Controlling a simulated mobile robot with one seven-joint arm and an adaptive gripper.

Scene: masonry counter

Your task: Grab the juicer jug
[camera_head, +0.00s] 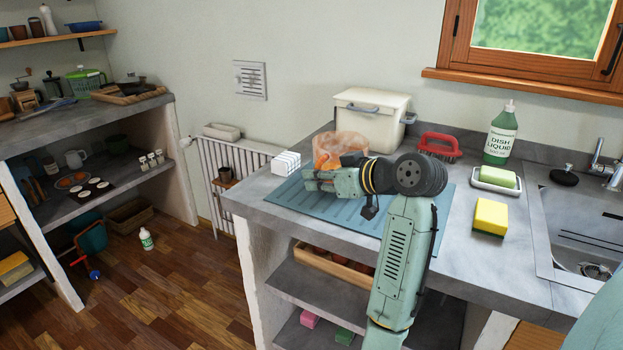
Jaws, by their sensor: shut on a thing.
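The juicer jug (351,140), a see-through orange-tinted vessel with a brighter orange part, is on or just above the blue ribbed mat (283,196) on the counter. My gripper (312,181) reaches in from the right, low at the jug's near side. Its fingers are shut on the jug. The gripper and wrist hide the jug's lower part, so I cannot tell whether its base touches the mat.
A cream bin (370,122) stands behind the jug, with a red brush (439,146) to its right. A white striped block (286,163) is close on the left. Dish liquid (500,140), a yellow sponge (490,216) and the sink (580,235) are on the right.

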